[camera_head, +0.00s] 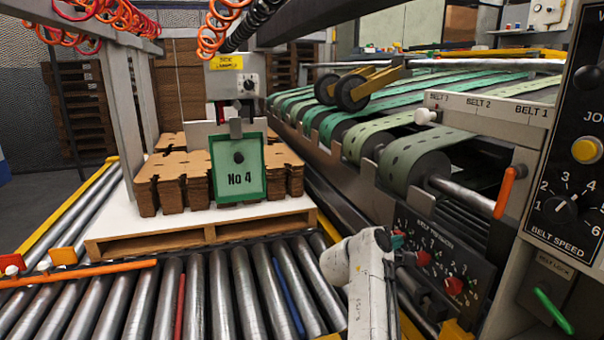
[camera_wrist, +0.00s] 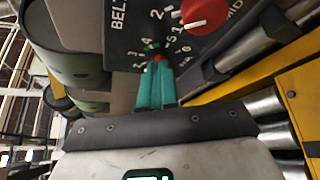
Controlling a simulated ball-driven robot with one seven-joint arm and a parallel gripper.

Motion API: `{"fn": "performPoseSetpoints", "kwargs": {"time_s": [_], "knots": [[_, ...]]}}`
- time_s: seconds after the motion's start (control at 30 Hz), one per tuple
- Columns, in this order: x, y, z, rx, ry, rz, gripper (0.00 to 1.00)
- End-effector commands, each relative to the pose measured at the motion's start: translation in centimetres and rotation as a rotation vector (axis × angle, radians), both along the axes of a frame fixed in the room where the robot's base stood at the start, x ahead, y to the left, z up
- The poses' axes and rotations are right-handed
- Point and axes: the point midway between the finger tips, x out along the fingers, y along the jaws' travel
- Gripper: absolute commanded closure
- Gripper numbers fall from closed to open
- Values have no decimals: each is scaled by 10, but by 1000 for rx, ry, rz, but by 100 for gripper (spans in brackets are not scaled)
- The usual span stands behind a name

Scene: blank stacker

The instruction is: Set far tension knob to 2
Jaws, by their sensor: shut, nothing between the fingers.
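The dark belt tension panel (camera_head: 470,262) is mounted on the side of the belt machine and also shows in the wrist view (camera_wrist: 125,45). A red knob (camera_head: 424,258) and a nearer red knob (camera_head: 453,285) are on it. In the wrist view a large red knob (camera_wrist: 203,12) with a white pointer line sits by the MID label. My gripper (camera_wrist: 155,62) has teal fingers pressed together, their tips at the panel's far dial numbers. The far knob is mostly hidden behind the fingertips; its setting cannot be read. In the head view my gripper (camera_head: 394,242) is at the panel's far end.
A yellow rail (camera_wrist: 240,88) and metal rollers (camera_wrist: 285,135) lie close to my gripper. Green belts (camera_head: 415,150) run above the panel. A pallet (camera_head: 195,238) with cardboard stacks stands on the roller conveyor at left. A belt speed dial (camera_head: 566,210) is at right.

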Motion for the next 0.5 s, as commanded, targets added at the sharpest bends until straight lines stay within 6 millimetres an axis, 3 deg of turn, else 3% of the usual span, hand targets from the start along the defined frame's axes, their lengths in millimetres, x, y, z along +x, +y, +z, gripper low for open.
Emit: {"fn": "performPoseSetpoints", "kwargs": {"time_s": [0.2, 0.5], "knots": [[4, -12, 0, 1, 0, -2, 100], [4, -13, 0, 0, 0, -1, 100]]}}
